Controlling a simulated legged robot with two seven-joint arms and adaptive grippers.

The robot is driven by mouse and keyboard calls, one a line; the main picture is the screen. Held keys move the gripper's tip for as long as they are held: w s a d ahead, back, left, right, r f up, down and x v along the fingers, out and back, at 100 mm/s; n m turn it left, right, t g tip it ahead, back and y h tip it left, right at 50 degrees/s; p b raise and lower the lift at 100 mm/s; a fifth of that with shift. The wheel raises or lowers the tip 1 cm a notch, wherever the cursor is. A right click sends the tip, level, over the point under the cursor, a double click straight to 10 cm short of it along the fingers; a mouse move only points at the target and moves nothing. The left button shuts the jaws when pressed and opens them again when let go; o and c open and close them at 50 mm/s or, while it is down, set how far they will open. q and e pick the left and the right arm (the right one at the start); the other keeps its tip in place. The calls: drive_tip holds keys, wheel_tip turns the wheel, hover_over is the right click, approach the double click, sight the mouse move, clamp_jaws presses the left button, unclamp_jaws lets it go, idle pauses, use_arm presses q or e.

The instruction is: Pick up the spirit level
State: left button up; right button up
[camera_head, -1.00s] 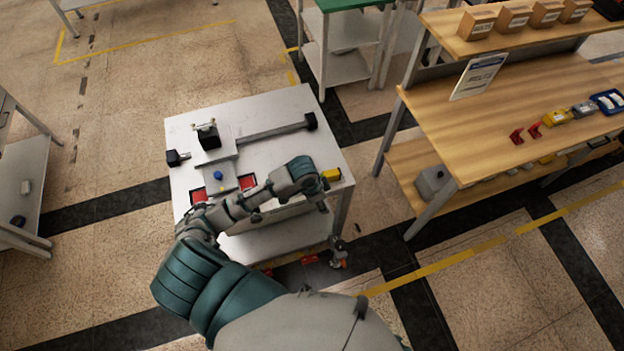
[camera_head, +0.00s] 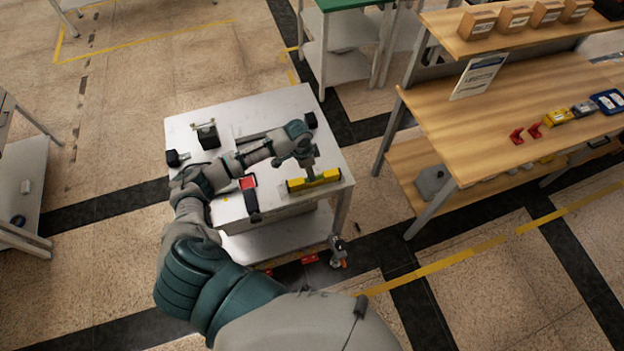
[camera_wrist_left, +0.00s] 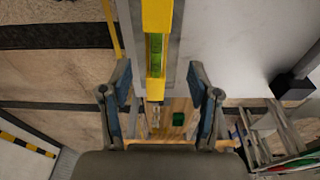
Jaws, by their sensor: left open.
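The spirit level (camera_head: 328,177) is a yellow bar lying near the right front edge of the white table (camera_head: 285,225). My left gripper (camera_head: 309,177) points down over its middle and partly hides it. In the left wrist view the level (camera_wrist_left: 155,55), with its green vial, runs in from the top to between the fingers. The left gripper (camera_wrist_left: 160,92) is open there, with a finger on each side and visible gaps to the level. I cannot tell how far above it the fingers are. My right gripper is not in view.
A black block (camera_head: 208,136), a smaller dark block (camera_head: 175,158) and a red part (camera_head: 247,182) are on the table, some partly behind my arm. A wooden workbench (camera_head: 540,90) stands to the right with several boxes and parts. Floor lies between them.

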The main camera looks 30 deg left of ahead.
use_arm(q)
drive_tip(key=shift+d+f, duration=0.35)
drive_tip(key=shift+f, duration=0.25)
drive_tip(key=f, duration=0.1)
drive_tip(key=d+f, duration=0.1)
drive_tip(key=f, duration=0.2)
drive_tip(key=shift+w+d+f, duration=0.15)
drive_tip(key=shift+w+f, duration=0.05)
drive_tip(key=shift+w, duration=0.2)
drive_tip(key=shift+f, duration=0.15)
drive_tip(key=shift+a+f, duration=0.1)
drive_tip(key=shift+a, duration=0.45)
drive_tip(key=c, duration=1.1)
drive_tip(key=shift+w+d, duration=0.1)
drive_tip(key=shift+d, duration=0.3)
clamp_jaws()
